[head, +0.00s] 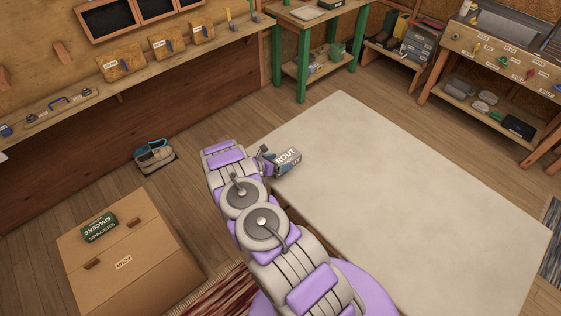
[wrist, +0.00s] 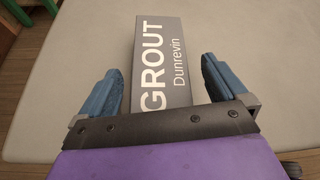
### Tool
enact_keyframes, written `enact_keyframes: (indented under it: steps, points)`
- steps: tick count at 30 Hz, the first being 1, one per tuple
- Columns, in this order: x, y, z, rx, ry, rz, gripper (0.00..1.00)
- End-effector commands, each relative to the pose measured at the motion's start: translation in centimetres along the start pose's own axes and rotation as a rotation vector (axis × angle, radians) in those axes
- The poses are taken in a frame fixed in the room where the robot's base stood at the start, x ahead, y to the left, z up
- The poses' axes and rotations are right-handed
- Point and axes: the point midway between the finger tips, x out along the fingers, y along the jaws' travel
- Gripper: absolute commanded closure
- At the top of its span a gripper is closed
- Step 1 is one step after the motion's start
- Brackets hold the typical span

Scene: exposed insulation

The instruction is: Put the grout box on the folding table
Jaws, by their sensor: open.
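The grout box (head: 287,159) is grey with white "GROUT Dunrevin" lettering. It rests on the near left edge area of the large pale tabletop (head: 410,200), which looks like the folding table. In the wrist view the grout box (wrist: 163,45) lies between the two blue fingers of my gripper (wrist: 158,80), with a gap on each side. My gripper (head: 270,160) is open around the near end of the box, and the fingers do not press on it. The arm hides part of the table's left edge in the head view.
A cardboard box (head: 130,255) with a green spacers box (head: 100,228) on it stands on the floor at lower left. A blue-grey bag (head: 155,156) lies near the workbench (head: 130,75). Most of the pale tabletop is clear.

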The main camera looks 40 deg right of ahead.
Motion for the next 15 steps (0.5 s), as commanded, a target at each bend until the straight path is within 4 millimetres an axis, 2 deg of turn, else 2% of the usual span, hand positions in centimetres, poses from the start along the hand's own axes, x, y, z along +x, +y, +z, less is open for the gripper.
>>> enact_keyframes:
  steps: [9,15]
  points:
    - [-6.5,0.1,0.2,0.001,0.000,0.005,0.01]
    - [-9.4,0.1,0.1,0.001,-0.002,0.003,0.01]
